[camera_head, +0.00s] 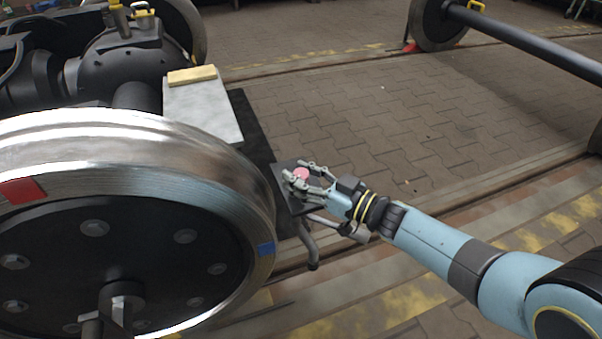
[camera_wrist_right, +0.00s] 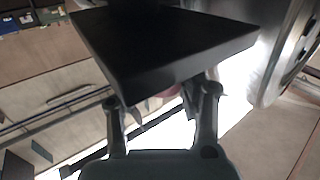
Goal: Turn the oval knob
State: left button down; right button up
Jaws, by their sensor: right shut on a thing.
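The oval knob (camera_head: 301,173) is a small pinkish-red piece at a dark plate beside the big wheel. My right gripper (camera_head: 301,180) reaches it from the lower right and is shut on it, with fingers on either side. The fingers cover part of the knob, so its turn angle cannot be told. In the right wrist view my gripper (camera_wrist_right: 160,108) has its fingers under the black plate (camera_wrist_right: 165,50), and only a faint reddish patch of the knob (camera_wrist_right: 172,92) shows between them. My left gripper is not in view.
A large steel wheel (camera_head: 225,175) stands close to the left of my right gripper. A grey box (camera_head: 203,108) with a yellow block (camera_head: 192,75) on top sits behind it. A bent grey handle (camera_head: 308,245) hangs below the plate. The paved floor (camera_head: 350,110) beyond is clear.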

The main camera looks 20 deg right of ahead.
dwell(0.4)
jog(key=o, duration=1.2)
jog(key=v, duration=1.2)
jog(key=shift+d, duration=0.1)
